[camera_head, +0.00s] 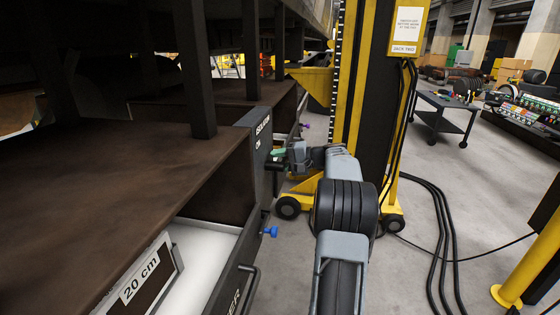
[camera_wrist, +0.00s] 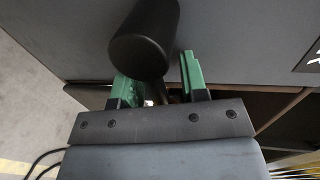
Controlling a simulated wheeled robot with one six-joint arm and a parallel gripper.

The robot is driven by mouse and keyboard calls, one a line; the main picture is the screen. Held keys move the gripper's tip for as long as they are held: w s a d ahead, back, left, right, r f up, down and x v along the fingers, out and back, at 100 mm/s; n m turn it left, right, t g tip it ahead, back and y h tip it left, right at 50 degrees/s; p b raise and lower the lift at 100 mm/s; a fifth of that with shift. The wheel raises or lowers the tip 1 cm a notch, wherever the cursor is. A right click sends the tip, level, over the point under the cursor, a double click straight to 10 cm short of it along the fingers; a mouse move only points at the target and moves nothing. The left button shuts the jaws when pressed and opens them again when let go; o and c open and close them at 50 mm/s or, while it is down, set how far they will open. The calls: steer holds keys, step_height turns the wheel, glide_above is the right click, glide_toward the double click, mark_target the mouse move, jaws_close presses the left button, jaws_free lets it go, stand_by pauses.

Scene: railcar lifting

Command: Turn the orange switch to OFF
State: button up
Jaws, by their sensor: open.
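A dark grey box (camera_head: 258,128) on the side of the railcar carries white lettering that seems to read "ISOLATOR ON". No orange switch is visible in either view. In the wrist view, a black rounded handle (camera_wrist: 145,40) stands out from a grey panel (camera_wrist: 235,35). My gripper (camera_head: 277,154) is at the box's outer face, just below the lettering. In the wrist view my gripper (camera_wrist: 156,72) is open, with its green fingers to either side of the handle. I cannot tell whether they touch it.
A yellow jack column (camera_head: 348,70) stands just beyond my arm. Black cables (camera_head: 445,225) lie on the floor, with free floor to the right.

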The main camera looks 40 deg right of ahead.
steer(key=shift+s+d, duration=0.4)
steer(key=shift+d, duration=0.05)
steer(key=b+v, duration=0.2)
steer(key=v, duration=1)
steer(key=shift+s+d+r, duration=0.25)
